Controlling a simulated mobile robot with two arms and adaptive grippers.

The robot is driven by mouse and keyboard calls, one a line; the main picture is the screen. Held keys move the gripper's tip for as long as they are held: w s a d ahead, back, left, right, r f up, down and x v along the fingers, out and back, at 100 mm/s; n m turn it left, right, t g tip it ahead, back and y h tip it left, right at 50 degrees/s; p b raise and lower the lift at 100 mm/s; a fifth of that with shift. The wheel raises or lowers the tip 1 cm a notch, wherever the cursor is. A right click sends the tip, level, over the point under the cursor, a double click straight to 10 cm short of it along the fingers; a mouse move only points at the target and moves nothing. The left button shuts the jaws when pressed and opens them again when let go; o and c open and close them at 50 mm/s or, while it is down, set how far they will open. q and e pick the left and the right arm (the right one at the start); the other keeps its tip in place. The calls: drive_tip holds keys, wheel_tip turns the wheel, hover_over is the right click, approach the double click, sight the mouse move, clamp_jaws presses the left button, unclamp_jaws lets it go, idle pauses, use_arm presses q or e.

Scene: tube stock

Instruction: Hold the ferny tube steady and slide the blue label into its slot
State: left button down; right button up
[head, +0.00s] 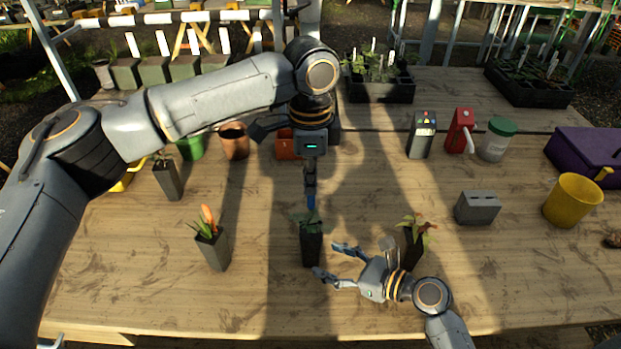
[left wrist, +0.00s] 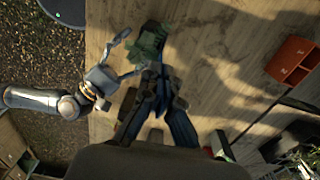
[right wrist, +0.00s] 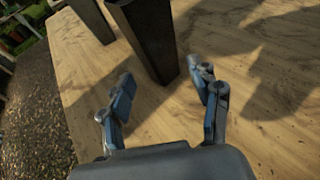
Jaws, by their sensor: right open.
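The ferny tube (head: 311,250) is a dark, narrow square pot with green leaves, upright at the table's middle. Its leaves show in the left wrist view (left wrist: 150,42). My left gripper (head: 311,197) points down just above the plant, its fingers close together on a narrow blue piece that looks like the blue label (head: 311,203); fingers hide most of it. The label's slot cannot be made out. My right gripper (head: 332,262) is open, low over the table to the tube's right. In the right wrist view the dark tube (right wrist: 147,40) stands ahead of the spread fingers, apart from them.
A tube with an orange flower (head: 213,250) stands left, and a reddish-leaved tube (head: 413,248) stands close behind my right gripper. A grey slotted block (head: 477,208) and yellow mug (head: 572,202) are at right. Terracotta pots (head: 234,143) stand behind.

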sight(315, 255)
drive_tip(key=shift+x, duration=2.45)
drive_tip(key=c, duration=0.6)
drive_tip(key=shift+o, duration=0.2)
